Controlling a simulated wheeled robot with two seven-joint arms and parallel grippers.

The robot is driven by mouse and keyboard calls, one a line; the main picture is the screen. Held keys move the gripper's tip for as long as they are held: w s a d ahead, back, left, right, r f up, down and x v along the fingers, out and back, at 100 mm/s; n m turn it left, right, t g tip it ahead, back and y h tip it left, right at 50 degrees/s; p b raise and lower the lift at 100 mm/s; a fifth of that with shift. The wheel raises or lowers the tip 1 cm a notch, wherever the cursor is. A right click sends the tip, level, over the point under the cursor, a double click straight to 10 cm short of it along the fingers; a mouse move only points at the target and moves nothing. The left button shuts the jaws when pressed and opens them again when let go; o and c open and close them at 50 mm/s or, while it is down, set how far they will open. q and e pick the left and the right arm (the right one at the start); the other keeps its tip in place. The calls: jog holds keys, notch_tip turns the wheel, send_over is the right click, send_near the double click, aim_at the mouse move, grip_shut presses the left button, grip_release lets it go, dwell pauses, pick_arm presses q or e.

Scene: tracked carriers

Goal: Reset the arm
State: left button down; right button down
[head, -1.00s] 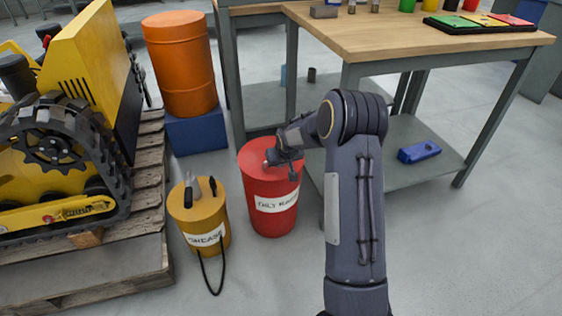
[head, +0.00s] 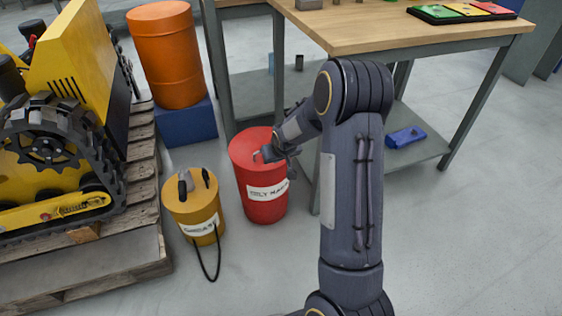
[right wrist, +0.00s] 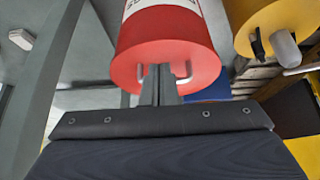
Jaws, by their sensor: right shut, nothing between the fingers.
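My right arm reaches forward from the bottom right in the head view. Its gripper (head: 274,153) is over the top of the red drum (head: 262,190), which has a white label. In the right wrist view the gripper (right wrist: 160,72) has its two fingers together with nothing between them. The red drum (right wrist: 165,45) is close beyond the fingertips there; I cannot tell whether they touch it. My left gripper is in neither view.
A yellow container (head: 194,212) with a black hose stands left of the red drum. A yellow tracked machine (head: 70,70) sits on a wooden pallet (head: 143,160). An orange barrel (head: 168,60) stands on a blue block (head: 187,123). A workbench (head: 350,30) stands behind right. Floor at right is clear.

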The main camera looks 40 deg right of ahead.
jog(key=s+a+r+y, duration=0.3)
jog(key=s+a+r, duration=0.8)
jog(key=s+r, duration=0.3)
jog(key=s+a+r+n+y, duration=0.1)
jog(key=s+a+r, duration=0.1)
jog(key=s+a, duration=0.45)
jog(key=s+a+r+n+y, duration=0.15)
jog(key=s+a, duration=0.25)
jog(key=s, duration=0.6)
notch_tip(320, 180, up, 33)
jog(key=p, duration=3.3)
jog(key=shift+w+d+f+m, duration=0.2)
jog(key=shift+w+m, duration=0.15)
jog(key=shift+w, duration=0.05)
